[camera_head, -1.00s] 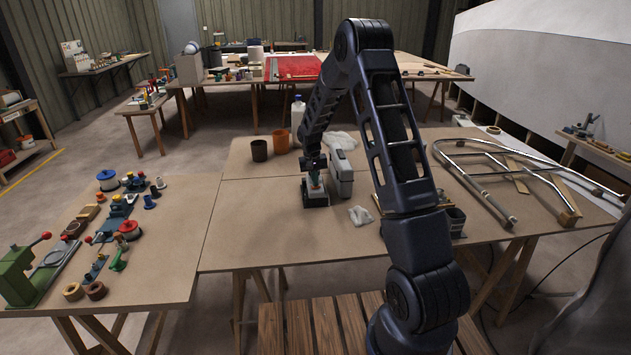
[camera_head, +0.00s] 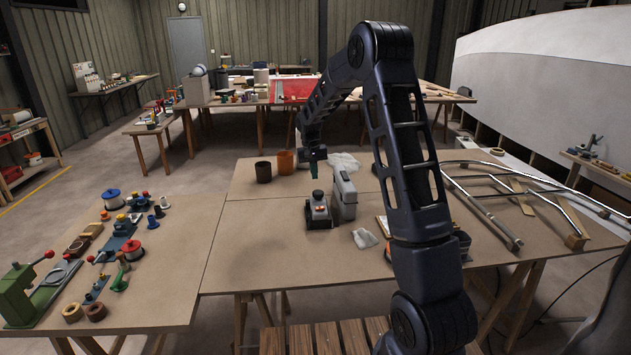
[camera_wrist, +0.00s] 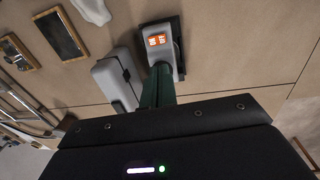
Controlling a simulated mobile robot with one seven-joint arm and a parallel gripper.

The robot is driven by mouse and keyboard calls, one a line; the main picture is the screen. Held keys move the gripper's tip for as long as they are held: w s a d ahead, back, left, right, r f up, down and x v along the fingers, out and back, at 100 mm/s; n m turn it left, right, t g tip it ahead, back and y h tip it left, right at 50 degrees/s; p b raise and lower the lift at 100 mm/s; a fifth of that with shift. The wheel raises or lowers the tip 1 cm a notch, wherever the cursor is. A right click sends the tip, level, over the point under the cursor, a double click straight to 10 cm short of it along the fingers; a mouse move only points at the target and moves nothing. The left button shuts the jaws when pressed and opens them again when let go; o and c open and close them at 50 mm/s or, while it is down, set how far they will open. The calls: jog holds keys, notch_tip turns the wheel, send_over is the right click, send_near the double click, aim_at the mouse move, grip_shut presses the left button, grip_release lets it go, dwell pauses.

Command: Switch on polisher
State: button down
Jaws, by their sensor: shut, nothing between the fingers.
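The small grey machine with a dark base (camera_head: 318,212), which I take to be the polisher, stands on the middle workbench. In the wrist view the fingers (camera_wrist: 160,72) overlap the machine's near end. A small gap shows between fingertips and machine in the head view.
A grey case (camera_head: 345,196) stands upright close to the machine's right. A tubular metal frame (camera_head: 480,215) lies at right.

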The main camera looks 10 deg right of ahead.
aim_at(323, 207)
jog(key=shift+r, duration=0.15)
jog(key=shift+d+h, duration=0.3)
jog(key=shift+d, duration=0.3)
jog(key=f, duration=0.4)
jog(key=d+f, duration=0.1)
jog(key=f, duration=0.4)
jog(key=d+f, duration=0.1)
jog(key=f, duration=0.3)
jog(key=shift+f, duration=0.4)
